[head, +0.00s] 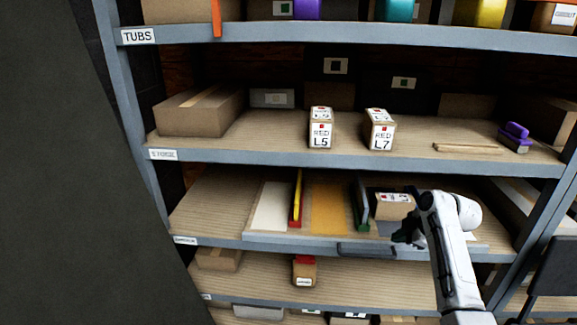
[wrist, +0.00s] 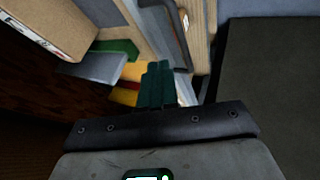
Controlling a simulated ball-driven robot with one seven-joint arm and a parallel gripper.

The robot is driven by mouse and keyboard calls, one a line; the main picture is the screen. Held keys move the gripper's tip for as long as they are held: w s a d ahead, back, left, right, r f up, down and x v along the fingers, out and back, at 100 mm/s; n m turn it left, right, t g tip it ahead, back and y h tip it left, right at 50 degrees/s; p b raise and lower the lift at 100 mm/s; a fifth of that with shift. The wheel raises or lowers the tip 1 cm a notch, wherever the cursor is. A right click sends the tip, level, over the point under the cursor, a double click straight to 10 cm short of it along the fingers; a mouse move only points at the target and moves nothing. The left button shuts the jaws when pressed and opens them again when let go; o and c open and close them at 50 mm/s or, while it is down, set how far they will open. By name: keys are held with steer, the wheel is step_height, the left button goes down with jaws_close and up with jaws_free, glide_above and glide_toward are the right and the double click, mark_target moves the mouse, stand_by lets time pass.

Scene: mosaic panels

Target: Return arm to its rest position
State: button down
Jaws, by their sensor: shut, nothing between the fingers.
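My gripper (head: 407,232) is dark and sits at the end of my white arm, at the right of the middle shelf in the head view. It is in front of a small labelled cardboard box (head: 394,206) in a tray (head: 268,238). In the wrist view the green fingers of my gripper (wrist: 158,84) are together with nothing between them. The same view shows a box (wrist: 52,22) at upper left and a grey handle (wrist: 180,30) at the top. Whether the gripper touches the tray or box cannot be told.
The tray has a red-yellow divider (head: 297,198) and a green divider (head: 362,205). Boxes marked L5 (head: 320,130) and L7 (head: 380,130) stand on the shelf above. A purple-handled brush (head: 515,138) lies at right. A dark post (head: 60,200) fills the left.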

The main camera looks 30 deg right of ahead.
steer(key=s+a+f+m+g, duration=0.1)
steer(key=s+a+f+m, duration=0.2)
steer(key=a, duration=0.5)
steer(key=s+a+f+g+p, duration=0.1)
steer(key=s+a+f, duration=0.35)
steer(key=a, duration=0.25)
steer(key=s+a+f+m+g, duration=0.1)
steer(key=s+a+f+m, duration=0.2)
steer(key=a, duration=0.5)
steer(key=s+a+m+g, duration=0.1)
steer(key=s+a, duration=0.1)
steer(key=s, duration=0.5)
steer(key=s+a+r+m+g, duration=0.1)
steer(key=s+a+m, duration=0.1)
steer(key=s, duration=0.6)
steer(key=s+a+r+m+g+h+p, duration=0.1)
steer(key=s+a, duration=0.3)
steer(key=s, duration=0.4)
steer(key=shift+a+r, duration=0.2)
steer(key=shift+a, duration=0.05)
